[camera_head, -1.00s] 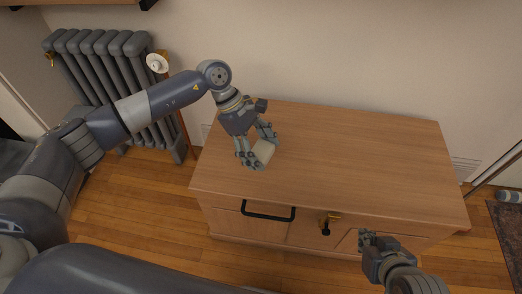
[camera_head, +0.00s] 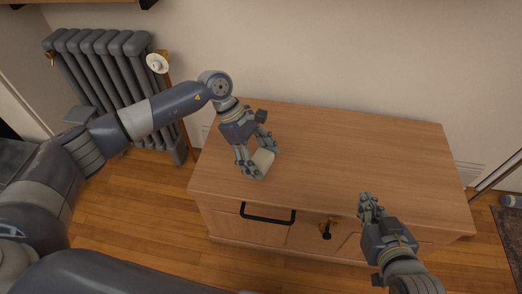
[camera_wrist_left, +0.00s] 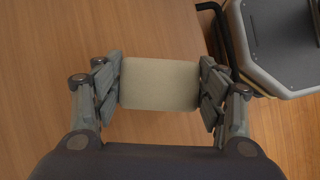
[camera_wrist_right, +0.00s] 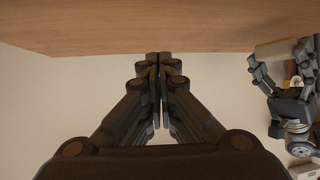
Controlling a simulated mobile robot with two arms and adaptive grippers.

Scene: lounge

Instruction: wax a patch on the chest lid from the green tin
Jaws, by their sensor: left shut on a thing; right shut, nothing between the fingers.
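The wooden chest (camera_head: 330,150) has a flat, light brown lid with a bare top. My left gripper (camera_head: 258,158) is over the left part of the lid, shut on a cream-coloured block (camera_head: 263,161). The block also shows between the fingers in the left wrist view (camera_wrist_left: 160,84); whether it touches the lid is unclear. My right gripper (camera_head: 369,198) is shut and empty near the lid's front edge, right of the middle. Its closed fingers show in the right wrist view (camera_wrist_right: 160,65). I see no green tin in any view.
A grey radiator (camera_head: 105,75) stands at the left by the wall. The middle and right of the lid are clear.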

